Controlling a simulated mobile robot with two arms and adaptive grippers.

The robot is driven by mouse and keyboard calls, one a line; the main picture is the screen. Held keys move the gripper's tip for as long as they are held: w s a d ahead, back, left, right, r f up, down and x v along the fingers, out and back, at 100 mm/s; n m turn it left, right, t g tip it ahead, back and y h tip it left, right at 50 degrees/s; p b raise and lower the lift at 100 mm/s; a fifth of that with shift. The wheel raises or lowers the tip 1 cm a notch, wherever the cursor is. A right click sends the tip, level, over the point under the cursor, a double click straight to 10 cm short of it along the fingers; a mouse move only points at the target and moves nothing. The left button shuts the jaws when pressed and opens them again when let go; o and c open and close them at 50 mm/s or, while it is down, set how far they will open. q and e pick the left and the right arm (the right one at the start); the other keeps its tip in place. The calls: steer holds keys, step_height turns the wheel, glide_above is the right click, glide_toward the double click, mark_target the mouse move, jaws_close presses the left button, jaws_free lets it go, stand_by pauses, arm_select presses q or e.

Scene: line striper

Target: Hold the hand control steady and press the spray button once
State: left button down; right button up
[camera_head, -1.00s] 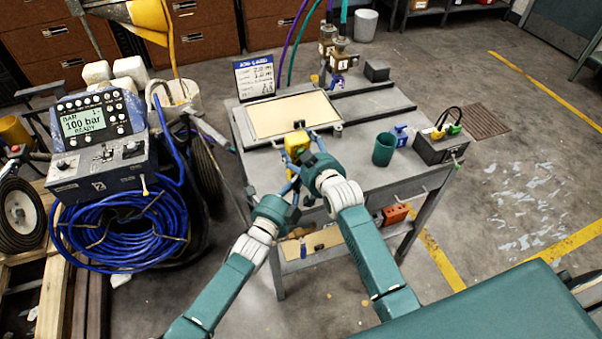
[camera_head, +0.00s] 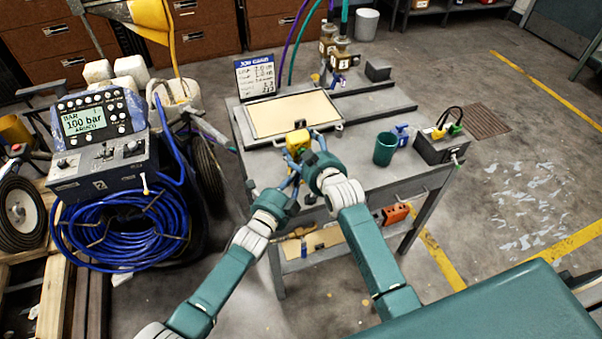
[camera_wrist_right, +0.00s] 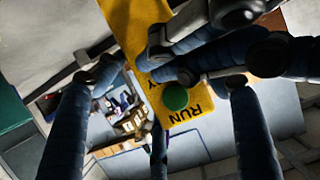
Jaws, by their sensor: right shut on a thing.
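The yellow hand control (camera_head: 297,141) is above the near edge of the workbench, left of my right gripper's fingers. In the right wrist view the hand control (camera_wrist_right: 190,112) shows a round green button (camera_wrist_right: 175,97) and black lettering, with "RUN" readable. My right gripper (camera_head: 314,142) is shut on the hand control. Its fingers partly cover it. My left gripper (camera_head: 291,180) is just below and nearer to me, with its fingers pointing up towards the control. Its opening is too small to judge. Dark blue fingers surround the control in the wrist view; none clearly touches the green button.
The workbench (camera_head: 355,180) holds a framed tan panel (camera_head: 290,114), a green cup (camera_head: 384,149), a blue spray bottle (camera_head: 402,134) and a grey box (camera_head: 440,147). The striping machine's screen (camera_head: 84,121) reads "100 bar"; blue hose (camera_head: 125,232) is coiled below it.

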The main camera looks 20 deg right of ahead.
arm_select(q)
steer(key=shift+w+a, duration=0.3)
steer(key=shift+a, duration=0.05)
arm_select(e)
steer(key=shift+s+a+f, duration=0.2)
steer(key=shift+a, duration=0.15)
arm_select(q)
steer(key=v, duration=1)
steer(key=shift+s+d, duration=0.35)
arm_select(e)
steer(key=shift+d, duration=0.25)
steer(key=shift+f, duration=0.1)
steer(key=o, duration=1.4)
steer(key=shift+c, duration=0.2)
arm_select(q)
steer(key=shift+w+d, duration=0.1)
steer(key=shift+d, duration=0.05)
arm_select(e)
steer(key=shift+w+d, duration=0.1)
steer(key=shift+w, duration=0.05)
